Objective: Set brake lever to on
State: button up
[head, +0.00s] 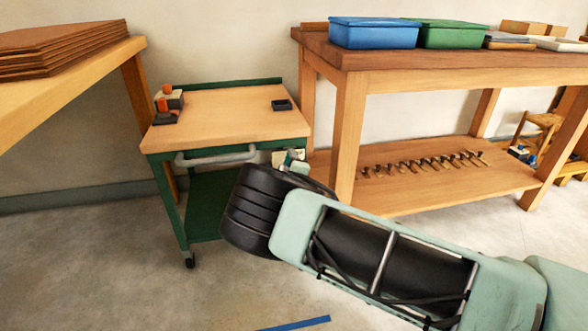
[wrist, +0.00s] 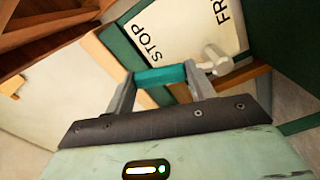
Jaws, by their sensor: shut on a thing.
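The brake lever has a teal grip (wrist: 161,75) and a pale hub (wrist: 214,60), seen in the wrist view. It is mounted by a cream plate (wrist: 175,35) marked STOP on the left and FR… at the top, the rest of that word cut off. My gripper (wrist: 160,82) is shut on the teal grip, one finger at each end of it. The grip lies below and right of the word STOP. In the head view the plate (head: 279,157) shows at the right front of the green cart (head: 222,127); my dark wrist hides most of the lever and fingers.
The cart has a wooden top with a small orange-and-grey device (head: 168,102) and a black tray (head: 281,105). A grey handle bar (head: 215,157) runs along its front. A workbench (head: 345,130) stands close on the right, another table (head: 75,78) on the left. Floor in front is mostly open.

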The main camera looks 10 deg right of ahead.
jog(key=shift+a+r+n+b, duration=0.15)
jog(key=shift+a+n+b, duration=0.9)
jog(key=shift+n, duration=0.85)
jog(key=shift+a, duration=0.2)
jog(key=o, duration=1.4)
jog(key=s+p, duration=0.5)
jog(key=s, duration=1.2)
jog(key=shift+s, duration=0.25)
